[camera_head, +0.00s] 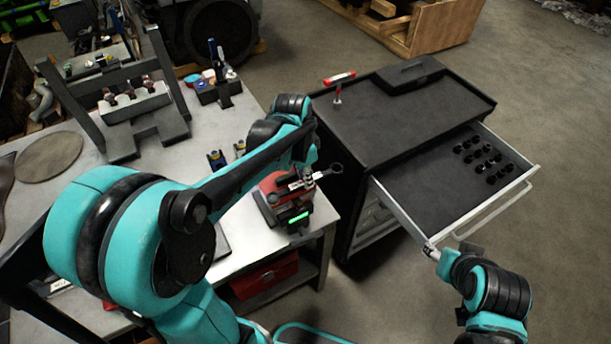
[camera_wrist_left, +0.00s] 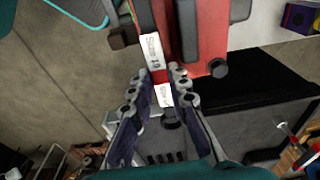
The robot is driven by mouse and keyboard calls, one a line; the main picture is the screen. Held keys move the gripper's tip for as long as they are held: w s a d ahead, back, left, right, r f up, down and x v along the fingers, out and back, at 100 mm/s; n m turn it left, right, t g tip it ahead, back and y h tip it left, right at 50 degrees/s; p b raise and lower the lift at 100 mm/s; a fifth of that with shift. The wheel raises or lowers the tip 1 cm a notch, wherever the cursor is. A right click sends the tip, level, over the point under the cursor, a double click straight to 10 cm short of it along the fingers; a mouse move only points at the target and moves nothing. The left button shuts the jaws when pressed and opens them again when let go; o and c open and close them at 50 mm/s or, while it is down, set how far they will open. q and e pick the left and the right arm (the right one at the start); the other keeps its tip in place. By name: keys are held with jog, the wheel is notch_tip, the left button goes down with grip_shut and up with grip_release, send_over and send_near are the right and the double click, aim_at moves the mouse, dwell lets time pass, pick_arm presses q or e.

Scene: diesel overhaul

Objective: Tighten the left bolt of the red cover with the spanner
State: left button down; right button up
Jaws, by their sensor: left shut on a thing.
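The red cover (camera_head: 270,188) sits at the right end of the grey workbench and is partly hidden by my left arm. It also fills the top of the left wrist view (camera_wrist_left: 204,40), with a dark bolt head (camera_wrist_left: 219,67) at its lower right corner. My left gripper (camera_head: 303,176) is shut on the spanner (camera_head: 328,172), beside the cover. The spanner's pale labelled shank (camera_wrist_left: 152,48) passes between the fingers. Its far end is hidden, so I cannot tell whether it sits on a bolt. My right gripper (camera_head: 434,252) is at the drawer's front corner; its fingers are unclear.
A black tool cabinet (camera_head: 395,115) stands right of the bench. Its top drawer (camera_head: 420,200) is open, with several dark sockets (camera_head: 483,158) inside. A red-handled tool (camera_head: 338,80) is on the cabinet top. A dark rack (camera_head: 135,105) stands on the bench's far side.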

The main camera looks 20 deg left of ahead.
pick_arm(q)
jog(key=shift+f, duration=0.25)
jog(key=s+d+m, duration=0.2)
jog(key=m, duration=0.1)
jog(key=shift+s+m, duration=0.15)
jog(key=shift+m, duration=0.15)
jog(key=s+m, duration=0.1)
jog(key=s+d+m, duration=0.1)
jog(key=m, duration=0.1)
jog(key=shift+s+d+g, duration=0.1)
jog(key=shift+s+g, duration=0.2)
jog(key=shift+s, duration=0.05)
